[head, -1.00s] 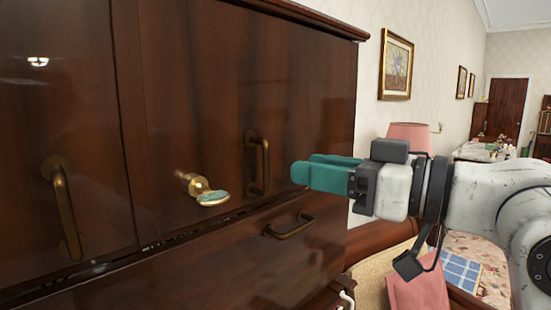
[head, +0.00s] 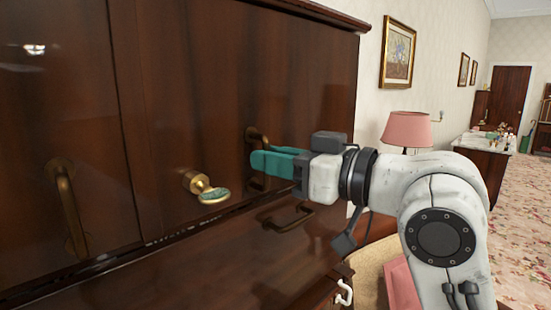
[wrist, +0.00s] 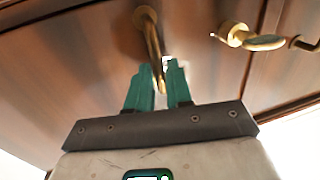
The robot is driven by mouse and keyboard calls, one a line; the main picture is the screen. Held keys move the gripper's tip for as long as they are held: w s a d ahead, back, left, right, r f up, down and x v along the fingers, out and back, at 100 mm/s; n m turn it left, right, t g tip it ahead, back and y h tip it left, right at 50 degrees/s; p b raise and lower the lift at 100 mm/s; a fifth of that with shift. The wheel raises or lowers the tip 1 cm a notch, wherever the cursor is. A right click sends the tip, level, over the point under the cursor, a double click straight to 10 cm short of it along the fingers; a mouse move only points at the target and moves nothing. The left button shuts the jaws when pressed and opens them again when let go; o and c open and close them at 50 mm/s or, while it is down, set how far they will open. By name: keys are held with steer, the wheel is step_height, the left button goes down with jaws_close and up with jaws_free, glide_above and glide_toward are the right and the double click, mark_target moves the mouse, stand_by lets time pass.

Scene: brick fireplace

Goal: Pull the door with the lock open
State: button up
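The door with the lock (head: 215,80) is a dark brown wooden cabinet door and looks closed. A brass lock with a key (head: 207,188), its bow greenish, sticks out near its left edge; it also shows in the wrist view (wrist: 252,40). A brass bar handle (head: 257,138) is on the same door, right of the lock. My gripper (head: 262,161) has teal fingers and is at this handle, hiding part of it. In the wrist view, my gripper (wrist: 160,70) is open, with the handle (wrist: 152,40) between the fingers; contact is unclear.
Another door (head: 55,110) with its own brass handle (head: 70,210) is on the left. A drawer with a handle (head: 288,218) lies below the lock door. A pink lamp (head: 407,129) stands behind my arm. Open carpet (head: 525,200) is at the right.

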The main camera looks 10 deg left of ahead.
jaws_close()
stand_by(1.1)
